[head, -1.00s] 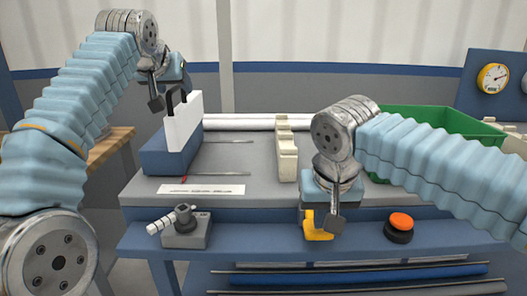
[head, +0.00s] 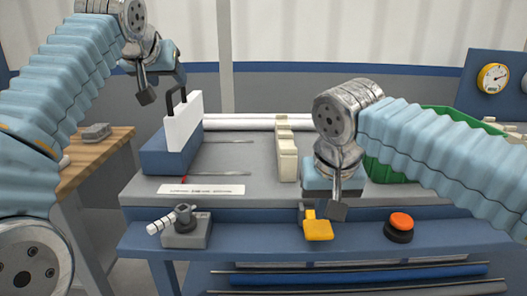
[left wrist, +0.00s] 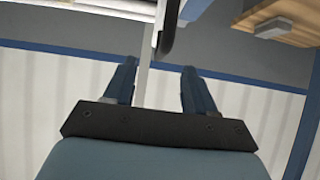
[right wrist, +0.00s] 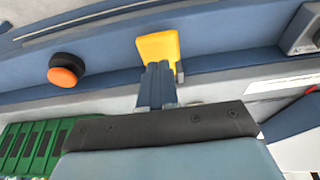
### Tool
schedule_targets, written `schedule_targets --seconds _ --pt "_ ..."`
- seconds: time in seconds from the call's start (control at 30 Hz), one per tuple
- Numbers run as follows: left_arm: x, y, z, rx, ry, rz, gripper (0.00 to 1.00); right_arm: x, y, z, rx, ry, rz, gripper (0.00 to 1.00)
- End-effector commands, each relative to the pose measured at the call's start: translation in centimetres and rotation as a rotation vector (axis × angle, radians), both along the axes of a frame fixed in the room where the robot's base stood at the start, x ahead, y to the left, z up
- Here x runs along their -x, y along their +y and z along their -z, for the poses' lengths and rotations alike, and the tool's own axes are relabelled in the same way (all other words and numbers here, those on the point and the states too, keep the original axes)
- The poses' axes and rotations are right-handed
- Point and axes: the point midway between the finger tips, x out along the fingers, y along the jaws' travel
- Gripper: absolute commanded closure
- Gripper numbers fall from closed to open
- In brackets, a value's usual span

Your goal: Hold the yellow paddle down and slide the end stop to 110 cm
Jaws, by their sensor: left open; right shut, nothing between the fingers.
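The end stop (head: 182,122) is a white upright plate with a black handle (head: 177,97) on a blue block at the left of the bench. The handle also shows at the top of the left wrist view (left wrist: 168,28). My left gripper (head: 162,84) is open and empty, up and left of the handle, apart from it. The yellow paddle (head: 319,231) sits on the bench's front ledge; it also shows in the right wrist view (right wrist: 158,46). My right gripper (head: 337,211) is shut and empty just above the paddle; I cannot tell if it touches.
A white scale strip (head: 201,190) lies at the bench front, its figures too small to read. A grey clamp (head: 186,230) stands left on the ledge and an orange-topped button (head: 401,222) right. A cream block row (head: 287,158) and green bin (head: 425,119) stand further back.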

Motion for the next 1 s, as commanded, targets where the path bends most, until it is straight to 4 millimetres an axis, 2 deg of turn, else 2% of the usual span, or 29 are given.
schedule_targets --seconds 0.6,0.73,1.0 --pt "0.0 0.0 0.0 0.0 0.0 0.0 0.45 0.0 0.1 -7.0 0.0 -0.001 -0.002 1.0" --pt "0.0 0.0 0.0 0.0 0.0 0.0 0.45 0.0 0.0 -7.7 0.0 0.0 -0.002 1.0" --pt "0.0 0.0 0.0 0.0 0.0 0.0 0.45 0.0 0.0 -7.8 0.001 0.0 -0.002 1.0"
